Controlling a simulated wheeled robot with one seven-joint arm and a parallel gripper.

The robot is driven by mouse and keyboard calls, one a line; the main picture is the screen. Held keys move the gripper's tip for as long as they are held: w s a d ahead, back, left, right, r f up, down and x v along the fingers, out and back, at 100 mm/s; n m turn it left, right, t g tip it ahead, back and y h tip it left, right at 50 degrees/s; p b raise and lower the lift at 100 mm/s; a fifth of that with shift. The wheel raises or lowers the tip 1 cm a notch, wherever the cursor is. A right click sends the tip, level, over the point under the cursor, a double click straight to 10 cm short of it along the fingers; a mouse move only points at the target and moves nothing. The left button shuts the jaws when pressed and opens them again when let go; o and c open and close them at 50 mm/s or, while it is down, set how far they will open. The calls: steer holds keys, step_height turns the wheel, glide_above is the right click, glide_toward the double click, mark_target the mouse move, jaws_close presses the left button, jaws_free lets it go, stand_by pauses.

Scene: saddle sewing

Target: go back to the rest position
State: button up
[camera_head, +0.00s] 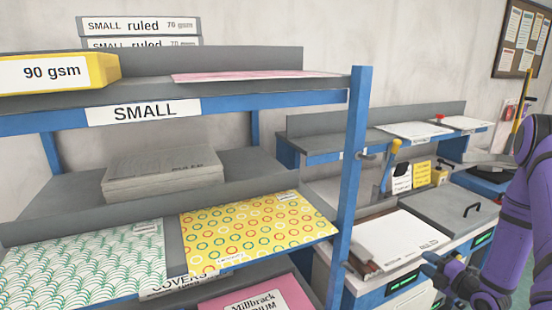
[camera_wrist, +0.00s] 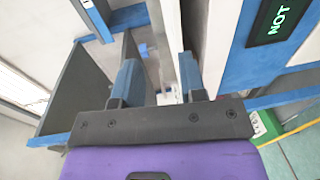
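My purple arm reaches in from the right edge of the head view. My gripper (camera_head: 436,262) is low at the right there, by the front of the workbench and close to the white stack marked RULED (camera_head: 400,238). I cannot tell whether it touches the bench. In the wrist view, the two blue fingers of my gripper (camera_wrist: 158,75) stand apart, with no held thing visible between them.
A blue-framed shelf (camera_head: 352,150) marked SMALL fills the left and middle, holding paper packs and patterned sheets. A grey lidded box (camera_head: 450,215) is on the bench behind my gripper. A lit NOT display (camera_wrist: 283,18) is close by. Open floor (camera_wrist: 300,150) shows at lower right in the wrist view.

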steer(key=w+a+r+m+g+h, duration=0.1)
steer(key=w+r+m+h, duration=0.15)
steer(key=r, duration=0.45)
steer(key=w+r+m+g+h, duration=0.1)
steer(key=w+r+g+h, duration=0.15)
steer(key=r, duration=0.45)
steer(key=s+a+r+m+g+h, duration=0.3)
steer(key=r+m, duration=0.4)
steer(key=r, duration=0.6)
steer(key=s+a+r+m, duration=0.6)
steer(key=s+a+r, duration=0.25)
steer(key=s, duration=0.35)
steer(key=s+a+r+m+g+y, duration=0.1)
steer(key=s+a, duration=0.3)
steer(key=s, duration=0.5)
steer(key=s+a+r+m+g, duration=0.3)
steer(key=s+a+m, duration=0.1)
steer(key=s, duration=0.5)
steer(key=shift+s+m+y, duration=0.3)
steer(key=shift+m+y, duration=0.05)
steer(key=shift+y, duration=0.05)
